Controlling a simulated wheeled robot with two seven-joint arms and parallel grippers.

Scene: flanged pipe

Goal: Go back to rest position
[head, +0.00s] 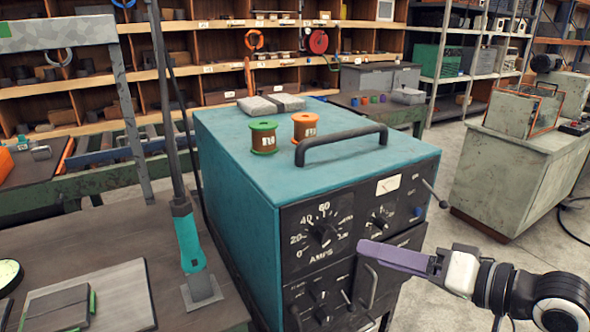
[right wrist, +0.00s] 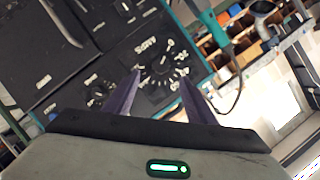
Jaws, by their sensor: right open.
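My right gripper (head: 362,248) reaches in from the right in the head view, with purple fingers in front of the teal welding machine's (head: 240,190) black front panel. In the right wrist view its two purple fingers (right wrist: 160,80) are spread apart with nothing held between them. The panel's amps dial (right wrist: 162,75) shows behind the gap between the fingers. I cannot tell whether the fingers touch the panel. My left gripper is not in view.
A green spool (head: 263,138) and an orange spool (head: 305,126) stand on the machine beside its black handle (head: 340,143). A dark workbench (head: 190,318) with a grey plate lies at left. A grey-green cabinet (head: 520,175) stands at right, with open floor before it.

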